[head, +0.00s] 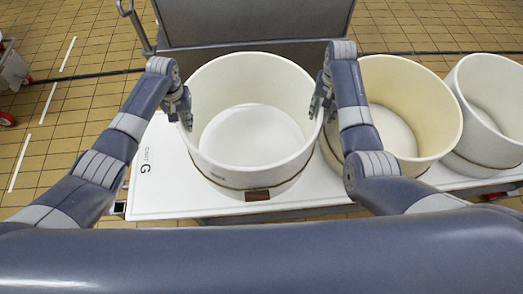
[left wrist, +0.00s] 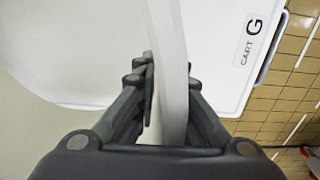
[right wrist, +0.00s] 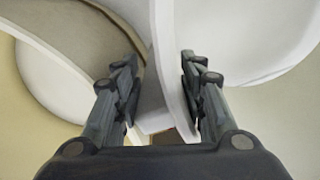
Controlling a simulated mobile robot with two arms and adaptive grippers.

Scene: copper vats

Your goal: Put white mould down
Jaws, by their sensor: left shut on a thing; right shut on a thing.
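The white mould (head: 250,80) is a large round open tub, upright over the white cart top (head: 158,190). My left gripper (head: 183,112) is shut on its left rim, and my right gripper (head: 321,104) is shut on its right rim. In the left wrist view the mould's wall (left wrist: 168,40) runs between the fingers (left wrist: 170,85). In the right wrist view the wall (right wrist: 164,50) also passes between the fingers (right wrist: 160,80). I cannot tell whether its base touches the cart top. The mould is empty inside.
A cream mould (head: 430,95) stands close to the right of the white one, with another pale mould (head: 490,95) beyond it. A grey metal trolley (head: 255,22) is behind. The cart's left end, marked G, is bare. Tiled floor lies at left.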

